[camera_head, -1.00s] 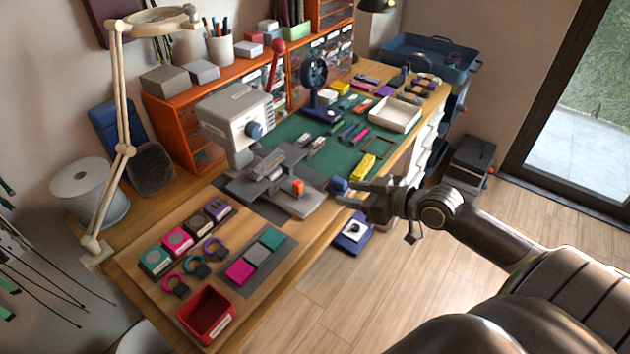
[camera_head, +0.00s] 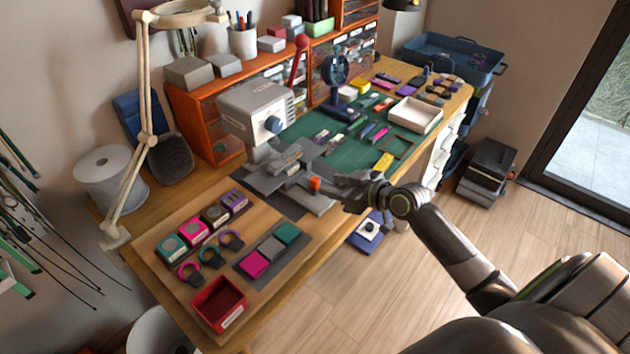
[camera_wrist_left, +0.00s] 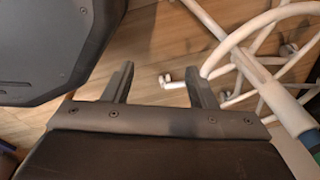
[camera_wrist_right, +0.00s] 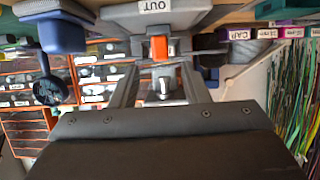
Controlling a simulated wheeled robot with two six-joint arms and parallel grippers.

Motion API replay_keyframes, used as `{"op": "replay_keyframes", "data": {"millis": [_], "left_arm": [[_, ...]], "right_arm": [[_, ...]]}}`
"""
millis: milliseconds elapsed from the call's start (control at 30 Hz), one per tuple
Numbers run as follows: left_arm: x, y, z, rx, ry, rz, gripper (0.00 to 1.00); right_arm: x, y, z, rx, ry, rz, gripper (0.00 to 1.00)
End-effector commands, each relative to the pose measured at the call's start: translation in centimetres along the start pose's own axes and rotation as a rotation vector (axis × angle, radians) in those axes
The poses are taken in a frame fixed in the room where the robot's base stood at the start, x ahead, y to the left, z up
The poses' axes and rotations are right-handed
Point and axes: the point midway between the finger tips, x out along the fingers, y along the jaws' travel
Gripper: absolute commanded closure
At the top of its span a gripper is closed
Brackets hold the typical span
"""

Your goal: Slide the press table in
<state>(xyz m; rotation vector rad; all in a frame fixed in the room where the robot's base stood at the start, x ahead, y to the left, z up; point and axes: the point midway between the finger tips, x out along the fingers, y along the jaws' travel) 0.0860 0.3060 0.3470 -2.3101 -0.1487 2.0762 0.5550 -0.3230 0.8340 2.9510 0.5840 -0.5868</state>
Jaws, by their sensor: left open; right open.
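The grey press (camera_head: 255,112) stands on the bench with a red-tipped lever. Its sliding table (camera_head: 318,200) sticks out toward the bench's front edge and carries an orange block (camera_head: 315,184). In the right wrist view the table (camera_wrist_right: 190,18) has an "OUT" label, with the orange block (camera_wrist_right: 158,47) below it. My right gripper (camera_head: 345,186) is open at the table's front end. A small metal knob (camera_wrist_right: 165,88) shows between its fingers; whether they touch it I cannot tell. My left gripper (camera_wrist_left: 158,82) is open and empty over the floor, outside the head view.
A red bin (camera_head: 219,303), colored blocks and rings lie on the near part of the bench. A green mat (camera_head: 350,152) with small parts and a white tray (camera_head: 416,115) are beyond the press. A lamp arm (camera_head: 145,110) rises at left. White chair legs (camera_wrist_left: 260,70) stand near my left gripper.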

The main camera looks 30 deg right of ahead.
Motion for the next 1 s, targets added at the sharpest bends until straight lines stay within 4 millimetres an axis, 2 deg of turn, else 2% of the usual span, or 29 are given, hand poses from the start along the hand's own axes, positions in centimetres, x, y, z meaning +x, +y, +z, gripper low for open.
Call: {"op": "replay_keyframes", "data": {"millis": [300,500,967,1000], "left_arm": [[0.0,0.0,0.0,0.0,0.0,0.0,0.48],[0.0,0.0,0.0,0.0,0.001,0.0,0.48],[0.0,0.1,0.0,0.0,0.001,0.001,0.48],[0.0,0.1,0.0,0.0,0.001,0.001,0.48]], "right_arm": [[4.7,-0.2,-0.1,0.003,0.001,-0.003,0.58],[6.4,-0.1,-0.1,0.002,0.001,-0.001,0.58],[7.2,-0.1,0.0,0.0,0.0,-0.001,0.58],[7.2,-0.1,0.0,0.0,0.0,-0.001,0.62]]}}
